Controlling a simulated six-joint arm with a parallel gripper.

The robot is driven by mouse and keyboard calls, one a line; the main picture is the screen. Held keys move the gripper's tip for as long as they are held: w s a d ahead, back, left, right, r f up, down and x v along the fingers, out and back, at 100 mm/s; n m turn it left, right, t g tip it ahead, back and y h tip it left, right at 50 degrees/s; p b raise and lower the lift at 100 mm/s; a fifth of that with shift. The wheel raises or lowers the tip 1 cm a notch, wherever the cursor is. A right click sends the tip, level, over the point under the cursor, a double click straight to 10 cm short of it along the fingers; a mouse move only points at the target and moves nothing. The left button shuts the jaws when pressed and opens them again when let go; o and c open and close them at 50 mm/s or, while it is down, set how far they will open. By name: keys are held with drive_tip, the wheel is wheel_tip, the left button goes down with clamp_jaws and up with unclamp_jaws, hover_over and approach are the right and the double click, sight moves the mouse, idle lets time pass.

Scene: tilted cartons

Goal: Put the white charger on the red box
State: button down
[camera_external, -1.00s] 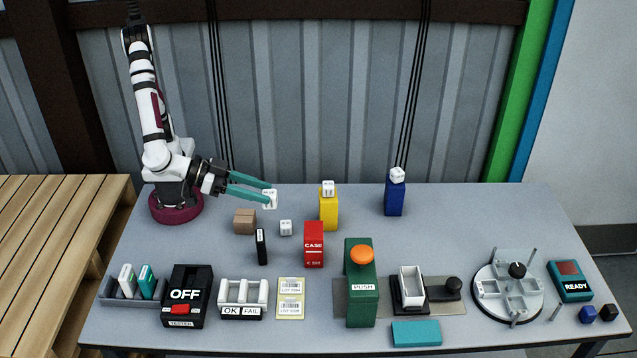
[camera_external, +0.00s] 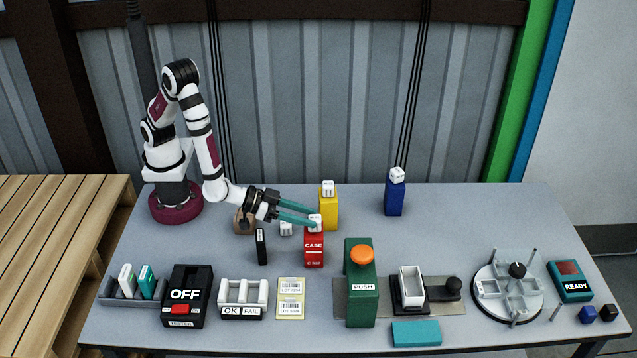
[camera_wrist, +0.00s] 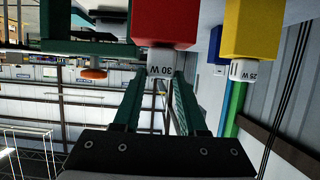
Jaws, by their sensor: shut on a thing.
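The white charger (camera_external: 315,221), marked 30 W in the wrist view (camera_wrist: 158,62), is between the teal fingers of my gripper (camera_external: 309,217). My gripper is shut on it. The charger is at the top of the red box (camera_external: 314,247), which is upright and marked CASE. In the wrist view the red box (camera_wrist: 172,20) appears upside down, and the charger seems to meet its top face; whether its weight rests there I cannot tell.
A yellow box (camera_external: 328,212) and a blue box (camera_external: 394,199) stand behind, each topped by a white charger. Another white charger (camera_external: 286,229) and a black block (camera_external: 261,247) stand to the left. A green PUSH post (camera_external: 361,295) stands in front right.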

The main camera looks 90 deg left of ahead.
drive_tip(key=shift+c, duration=2.3)
unclamp_jaws()
drive_tip(key=shift+f, duration=0.15)
